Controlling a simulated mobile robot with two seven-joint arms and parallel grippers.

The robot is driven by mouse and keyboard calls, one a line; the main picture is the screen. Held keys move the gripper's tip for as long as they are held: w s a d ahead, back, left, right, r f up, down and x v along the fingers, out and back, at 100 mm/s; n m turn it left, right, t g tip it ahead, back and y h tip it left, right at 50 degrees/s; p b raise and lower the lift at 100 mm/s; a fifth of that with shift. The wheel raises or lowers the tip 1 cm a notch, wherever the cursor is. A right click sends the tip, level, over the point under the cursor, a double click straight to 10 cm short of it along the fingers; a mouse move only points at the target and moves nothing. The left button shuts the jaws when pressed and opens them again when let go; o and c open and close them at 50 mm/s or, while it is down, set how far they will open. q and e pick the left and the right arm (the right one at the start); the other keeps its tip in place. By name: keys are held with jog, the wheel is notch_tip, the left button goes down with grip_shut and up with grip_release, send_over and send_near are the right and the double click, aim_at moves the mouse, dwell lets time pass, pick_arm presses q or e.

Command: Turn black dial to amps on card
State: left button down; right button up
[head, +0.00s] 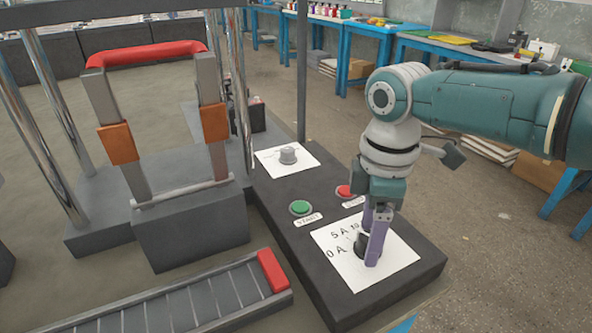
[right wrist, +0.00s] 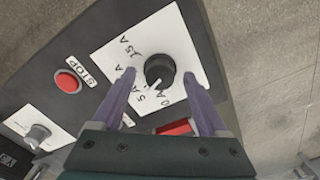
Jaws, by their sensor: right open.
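The black dial (head: 360,244) sits on a white card (head: 402,254) at the near end of the dark panel. In the right wrist view the dial (right wrist: 160,69) has a white pointer mark facing down-left, seemingly between the "0 A" and "5 A" labels. "15 A" is printed at the upper left of this card (right wrist: 187,42); the 10 A label is partly legible. My right gripper (head: 374,236) points down at the dial. In the right wrist view its purple fingers (right wrist: 160,75) are open, one tip on each side of the dial; contact cannot be told. My left gripper is not seen.
A green START button (head: 300,207) and a red STOP button (head: 344,191) lie behind the dial card. A grey knob (head: 288,156) sits on another white card farther back. A conveyor with a red end block (head: 272,270) lies left of the panel.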

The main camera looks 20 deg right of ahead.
jog(key=shift+r, duration=0.1)
notch_tip(320, 180, up, 9)
jog(key=p, duration=0.3)
jog(key=shift+f, duration=0.2)
jog(key=shift+r+p, duration=0.35)
jog(key=shift+r, duration=0.2)
